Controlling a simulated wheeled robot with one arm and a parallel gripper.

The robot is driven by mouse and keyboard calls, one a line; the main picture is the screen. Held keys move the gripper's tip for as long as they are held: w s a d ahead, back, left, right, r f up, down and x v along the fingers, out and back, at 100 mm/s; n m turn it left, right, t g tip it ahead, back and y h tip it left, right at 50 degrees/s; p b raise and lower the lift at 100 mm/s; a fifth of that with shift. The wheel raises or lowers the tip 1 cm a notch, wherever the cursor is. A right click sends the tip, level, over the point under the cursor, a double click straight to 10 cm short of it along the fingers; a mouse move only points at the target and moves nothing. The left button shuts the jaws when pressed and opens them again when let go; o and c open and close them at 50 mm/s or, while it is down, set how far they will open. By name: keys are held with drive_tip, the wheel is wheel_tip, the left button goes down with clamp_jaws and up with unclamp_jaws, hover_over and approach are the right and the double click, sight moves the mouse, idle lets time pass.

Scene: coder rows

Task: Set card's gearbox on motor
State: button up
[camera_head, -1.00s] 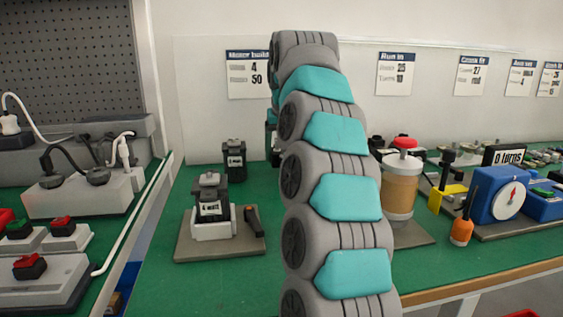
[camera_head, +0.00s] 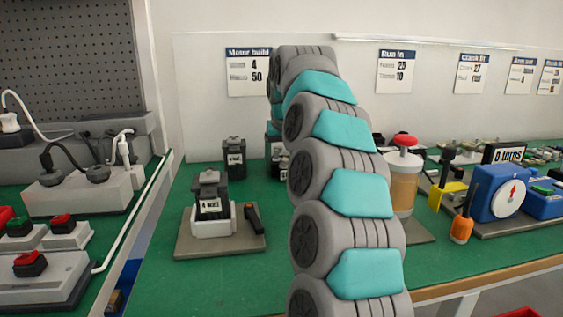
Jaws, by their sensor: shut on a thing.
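A dark motor-like unit with a white label and a grey top (camera_head: 210,195) stands upright in a white cradle (camera_head: 213,226) on a grey plate (camera_head: 188,246). A dark labelled block (camera_head: 234,157) stands behind it. Another dark labelled block (camera_head: 277,169) shows partly at the left edge of my arm. My gripper is hidden behind my arm, so its fingers and anything in them cannot be seen.
A black and orange tool (camera_head: 253,218) stands beside the cradle. Right of my arm are a red-topped jar (camera_head: 403,180), a yellow stand (camera_head: 446,198), an orange-handled tool (camera_head: 462,225) and a blue dial unit (camera_head: 497,195). Green bench (camera_head: 180,285) is clear in front.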

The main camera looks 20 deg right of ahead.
drive_tip(key=shift+f, duration=0.1)
drive_tip(key=o, duration=1.4)
drive_tip(key=p+v, duration=0.1)
drive_tip(key=v, duration=0.9)
drive_tip(key=shift+d+r+p, duration=0.1)
drive_tip(key=shift+r+p, duration=0.25)
drive_tip(key=shift+p+v, duration=0.55)
drive_tip(key=shift+v, duration=0.25)
drive_tip(key=shift+s, duration=0.1)
drive_tip(key=shift+s, duration=0.1)
